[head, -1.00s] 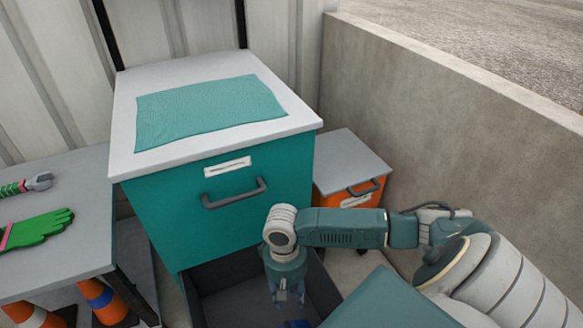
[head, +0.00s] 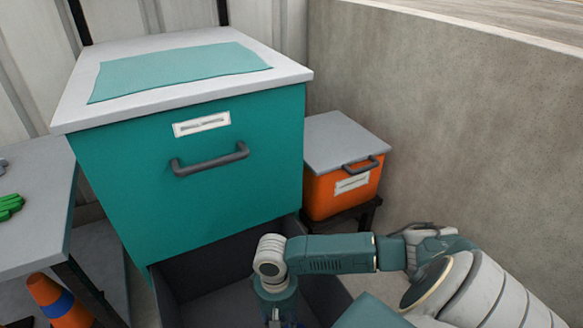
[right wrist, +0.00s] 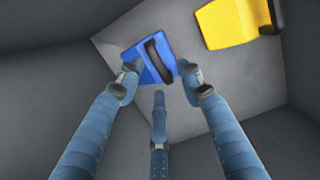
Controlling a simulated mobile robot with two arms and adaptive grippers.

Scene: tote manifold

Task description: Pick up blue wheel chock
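The blue wheel chock (right wrist: 150,58), with a dark slot or strap across its face, lies on the floor of the open grey bin in the right wrist view. My right gripper (right wrist: 160,80) has its three blue fingers spread, with two tips near either side of the chock and the third below it. I cannot tell if they touch it. In the head view my right gripper (head: 278,314) points down into the open grey drawer (head: 205,268), cut off by the lower edge. My left gripper is not in view.
A yellow object (right wrist: 237,22) lies in the bin beside the chock. The teal cabinet (head: 215,190) stands behind the drawer, with an orange box (head: 343,188) right of it. A grey table (head: 35,200) and an orange cone (head: 60,305) are at left; a concrete wall (head: 440,130) is at right.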

